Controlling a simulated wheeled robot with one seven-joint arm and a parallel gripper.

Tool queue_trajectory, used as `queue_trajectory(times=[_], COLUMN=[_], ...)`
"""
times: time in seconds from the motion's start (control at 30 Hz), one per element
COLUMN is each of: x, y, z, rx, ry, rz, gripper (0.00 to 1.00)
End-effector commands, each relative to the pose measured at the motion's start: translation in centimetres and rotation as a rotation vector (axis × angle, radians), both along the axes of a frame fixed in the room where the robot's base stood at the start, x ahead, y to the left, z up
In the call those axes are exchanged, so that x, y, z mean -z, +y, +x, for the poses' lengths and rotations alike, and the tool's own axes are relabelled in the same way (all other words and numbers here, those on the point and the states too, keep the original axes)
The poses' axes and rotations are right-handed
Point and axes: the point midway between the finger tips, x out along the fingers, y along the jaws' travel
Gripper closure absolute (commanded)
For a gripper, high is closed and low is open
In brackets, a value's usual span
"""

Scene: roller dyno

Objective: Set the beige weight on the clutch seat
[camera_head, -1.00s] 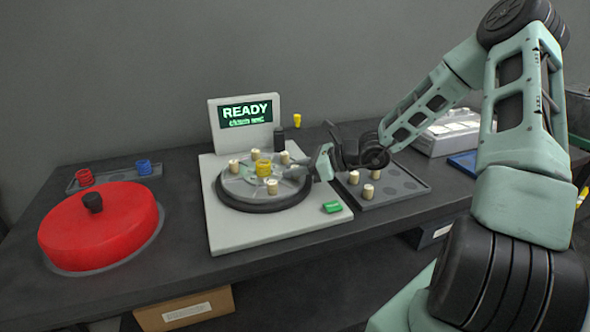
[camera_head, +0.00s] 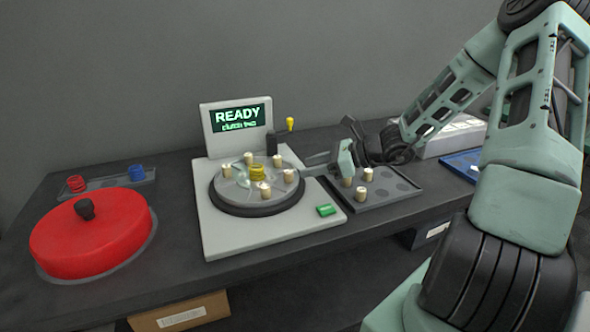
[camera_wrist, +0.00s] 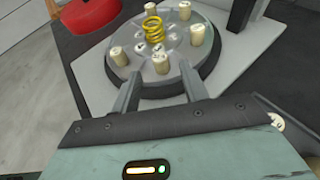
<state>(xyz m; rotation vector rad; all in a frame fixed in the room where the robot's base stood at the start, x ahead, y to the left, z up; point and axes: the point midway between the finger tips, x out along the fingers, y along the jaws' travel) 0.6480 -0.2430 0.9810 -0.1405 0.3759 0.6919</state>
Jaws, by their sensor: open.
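The clutch plate (camera_head: 232,197) is a round grey disc on a dark ring, with a yellow spring (camera_head: 257,172) at its centre. Several beige weights stand upright around the spring, one of them at the front (camera_head: 264,189). A beige weight (camera_wrist: 160,64) stands on the plate just beyond the fingertips. Nothing is held between the fingers. I cannot tell which seat is the clutch seat.
A grey tray (camera_head: 385,196) right of the machine holds a few beige weights. A screen (camera_head: 240,116) reads READY, with a blurred smaller line. A green button (camera_head: 327,210) sits at the base's front right. A red drum cover (camera_head: 92,236) lies left. A yellow-knobbed lever (camera_head: 290,124) stands behind.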

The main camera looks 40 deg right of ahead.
Motion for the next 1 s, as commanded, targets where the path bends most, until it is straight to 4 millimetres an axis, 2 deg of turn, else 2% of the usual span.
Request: queue_trajectory(times=[0.1,0.3,0.47,0.57,0.67,0.77,0.9,1.0], x=[-0.9,-1.7,-1.9,-1.9,-1.8,-1.6,-1.4,-1.2], y=[-1.4,-2.7,-2.9,-1.8,1.4,6.5,13.6,17.6], z=[-1.7,-3.2,-3.6,-3.5,-3.5,-4.1,-6.5,-8.8], rx=[0.002,0.000,-0.001,-0.042,-0.166,-0.377,-0.722,-0.966], ry=[0.002,0.001,0.002,0.002,0.000,-0.013,-0.065,-0.122], rz=[-0.001,-0.001,0.001,-0.021,-0.089,-0.203,-0.389,-0.517], gripper=[0.56,0.56,0.56,0.56,0.56,0.56,0.56,0.56])
